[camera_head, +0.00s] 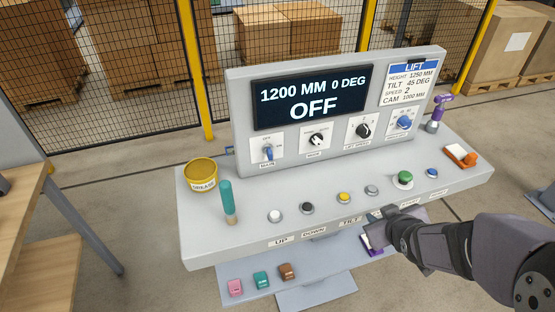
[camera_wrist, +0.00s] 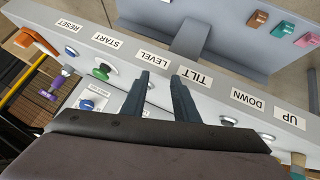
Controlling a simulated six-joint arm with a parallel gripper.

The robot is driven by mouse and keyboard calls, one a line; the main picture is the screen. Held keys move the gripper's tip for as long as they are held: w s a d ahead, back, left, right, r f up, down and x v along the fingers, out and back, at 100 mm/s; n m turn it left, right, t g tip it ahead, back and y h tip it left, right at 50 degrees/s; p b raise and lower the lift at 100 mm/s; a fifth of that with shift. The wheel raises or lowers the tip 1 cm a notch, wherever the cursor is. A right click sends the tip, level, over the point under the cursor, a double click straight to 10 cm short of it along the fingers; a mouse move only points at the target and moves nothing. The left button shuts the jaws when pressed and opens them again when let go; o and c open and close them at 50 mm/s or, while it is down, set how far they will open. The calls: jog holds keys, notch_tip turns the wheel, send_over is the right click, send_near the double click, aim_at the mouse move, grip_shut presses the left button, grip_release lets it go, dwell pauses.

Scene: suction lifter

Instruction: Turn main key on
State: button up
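The main key (camera_head: 268,152) is a blue switch on a white plate at the left of the upright panel. Its plate reads MAIN below and OFF above, and the blue handle stands roughly upright. The display (camera_head: 313,97) above it reads 1200 MM, 0 DEG and OFF. My gripper (camera_head: 378,215) is at the front edge of the console, well right of the key and lower. In the wrist view my gripper (camera_wrist: 160,76) has two dark fingers apart with nothing between them, near the LEVEL and TILT labels. The key is not identifiable there.
Other knobs (camera_head: 363,130) sit right of the key. Several push buttons (camera_head: 343,198) line the console. A grease tin (camera_head: 201,174) and an upright teal-topped cylinder (camera_head: 228,202) stand at its left. A purple tool (camera_head: 437,112) and orange item (camera_head: 461,156) are at right. Small coloured blocks (camera_head: 261,278) lie below.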

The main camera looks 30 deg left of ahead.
aim_at(271, 157)
jog(key=shift+n+t+y, duration=0.3)
jog(key=shift+n+y, duration=0.3)
jog(key=shift+y, duration=0.3)
jog(key=a, duration=0.3)
jog(key=w+a, duration=0.1)
jog(key=a, duration=0.1)
jog(key=shift+a+r, duration=0.25)
jog(key=shift+r, duration=0.15)
jog(key=a+y, duration=0.1)
jog(key=a, duration=0.2)
jog(key=s+a+r+y, duration=0.1)
jog(key=a, duration=0.2)
jog(key=a+r+t+y+b, duration=0.1)
jog(key=a, duration=0.2)
jog(key=shift+s+a, duration=0.15)
jog(key=shift+a, duration=0.1)
jog(key=s+a+r+m+t+y, duration=0.2)
jog(key=s+a+r+t+y, duration=0.25)
jog(key=a, duration=0.55)
jog(key=shift+g, duration=0.95)
jog(key=shift+s+a+p+x, duration=0.1)
jog(key=shift+p+x, duration=0.2)
jog(key=shift+x, duration=0.8)
jog(key=shift+s+a+p+x, duration=0.1)
jog(key=shift+p+x, duration=0.2)
jog(key=shift+x, duration=0.8)
jog(key=shift+s+a+p+x, duration=0.15)
jog(key=shift+p+x, duration=0.15)
jog(key=shift+x, duration=0.8)
jog(key=shift+f, duration=0.1)
